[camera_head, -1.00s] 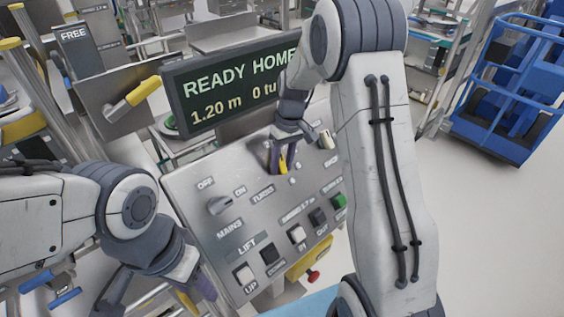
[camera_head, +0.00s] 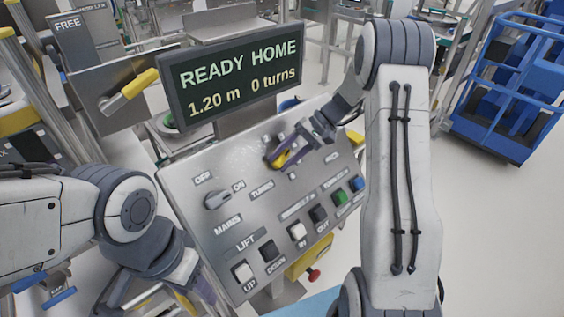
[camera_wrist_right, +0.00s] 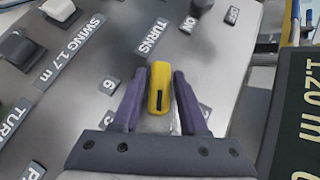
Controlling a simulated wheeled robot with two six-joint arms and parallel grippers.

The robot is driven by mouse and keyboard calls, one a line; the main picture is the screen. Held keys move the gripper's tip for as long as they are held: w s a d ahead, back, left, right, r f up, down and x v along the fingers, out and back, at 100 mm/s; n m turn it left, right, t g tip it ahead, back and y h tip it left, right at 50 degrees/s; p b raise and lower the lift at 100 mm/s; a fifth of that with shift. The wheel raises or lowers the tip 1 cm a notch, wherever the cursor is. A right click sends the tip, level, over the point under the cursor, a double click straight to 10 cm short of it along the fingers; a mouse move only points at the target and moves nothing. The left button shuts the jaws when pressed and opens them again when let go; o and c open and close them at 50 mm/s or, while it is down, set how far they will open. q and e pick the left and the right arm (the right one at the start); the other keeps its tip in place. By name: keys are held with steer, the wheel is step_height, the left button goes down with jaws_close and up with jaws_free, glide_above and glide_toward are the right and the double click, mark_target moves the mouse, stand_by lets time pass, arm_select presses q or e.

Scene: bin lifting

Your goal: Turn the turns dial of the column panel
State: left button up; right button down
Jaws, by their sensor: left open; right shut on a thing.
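The column panel (camera_head: 250,215) is a tilted grey metal plate in the middle of the head view. Its turns dial (camera_head: 281,158) is a yellow knob in the upper part, right above the TURNS label. In the right wrist view the dial (camera_wrist_right: 160,88) is a yellow bar with a dark mark, lying between the purple fingers. My right gripper (camera_head: 277,155) is shut on the dial, reaching it from the upper right. My left gripper (camera_head: 160,303) is open and empty at the lower left, near the panel's left edge, with its tips partly cut off.
The display (camera_head: 235,82) above the panel reads "READY HOME 1.20 m 0 turns". A grey mains switch (camera_head: 216,200) and several push buttons (camera_head: 298,232) sit on the panel. A red knob (camera_head: 314,275) is below. A blue cage (camera_head: 500,90) stands at right beyond clear floor.

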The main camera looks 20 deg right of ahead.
steer(key=m+t+y+b, duration=0.2)
steer(key=m, duration=0.1)
steer(key=m+t+y+b, duration=0.1)
steer(key=shift+w+d+f+m, duration=0.1)
steer(key=shift+d+f+m, duration=0.2)
steer(key=shift+m, duration=0.1)
steer(key=m+t+b, duration=0.1)
steer(key=m+t, duration=0.1)
steer(key=m+t+y+b, duration=0.1)
steer(key=m+t+b, duration=0.1)
steer(key=m, duration=0.1)
steer(key=shift+a+y, duration=0.1)
steer(key=shift+y, duration=0.2)
steer(key=shift+m+t, duration=0.3)
steer(key=c, duration=0.6)
jaws_free()
steer(key=shift+c, duration=0.2)
steer(key=shift+a, duration=0.1)
